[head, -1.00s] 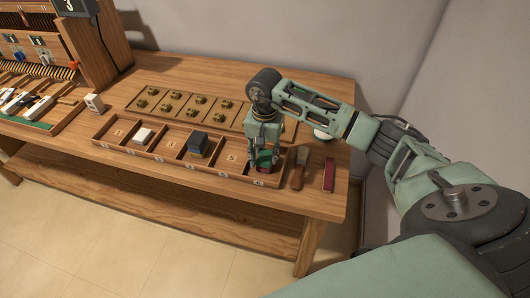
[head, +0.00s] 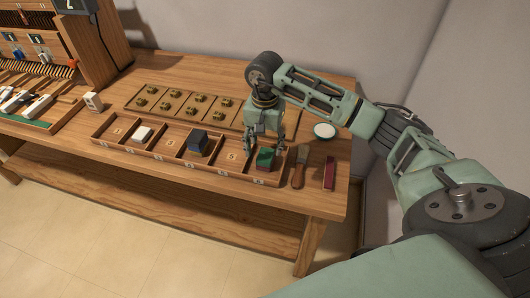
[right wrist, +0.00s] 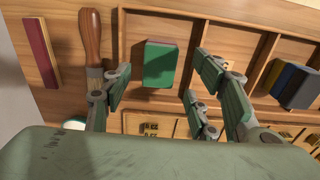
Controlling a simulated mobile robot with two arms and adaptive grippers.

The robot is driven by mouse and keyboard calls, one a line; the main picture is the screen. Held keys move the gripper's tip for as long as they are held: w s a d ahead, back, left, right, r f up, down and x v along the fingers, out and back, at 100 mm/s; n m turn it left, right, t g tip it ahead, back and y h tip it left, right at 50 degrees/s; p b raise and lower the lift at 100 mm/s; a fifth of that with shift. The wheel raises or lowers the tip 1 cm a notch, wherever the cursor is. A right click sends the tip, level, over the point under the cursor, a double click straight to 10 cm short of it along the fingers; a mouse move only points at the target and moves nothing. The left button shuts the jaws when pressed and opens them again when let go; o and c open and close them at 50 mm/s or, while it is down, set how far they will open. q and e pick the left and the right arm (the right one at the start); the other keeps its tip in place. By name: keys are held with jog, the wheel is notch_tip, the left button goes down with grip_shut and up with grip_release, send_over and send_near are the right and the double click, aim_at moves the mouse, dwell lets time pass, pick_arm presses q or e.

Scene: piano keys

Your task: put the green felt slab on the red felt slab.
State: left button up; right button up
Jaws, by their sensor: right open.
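The green felt slab (head: 265,154) lies flat in the rightmost compartment of the wooden tray; it also shows in the right wrist view (right wrist: 158,66). A thin dark reddish edge, the red felt slab (right wrist: 163,41), shows along one side under the green one, which rests on it and hides most of it. My right gripper (head: 264,143) is open and empty above the two slabs. Its fingers stand apart on either side of them in the right wrist view (right wrist: 160,90). My left gripper is not in view.
The wooden tray (head: 180,162) also holds a white stack (head: 143,135) and a dark blue-grey stack (head: 199,143). A wooden-handled tool (head: 299,170), a dark red strip (head: 329,176) and a white round dish (head: 324,131) lie to the right. A brass-fitted board (head: 190,104) lies behind.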

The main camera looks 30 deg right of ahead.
aim_at(265, 156)
notch_tip(265, 156, up, 9)
jog(key=b, duration=0.1)
jog(key=shift+f, duration=0.15)
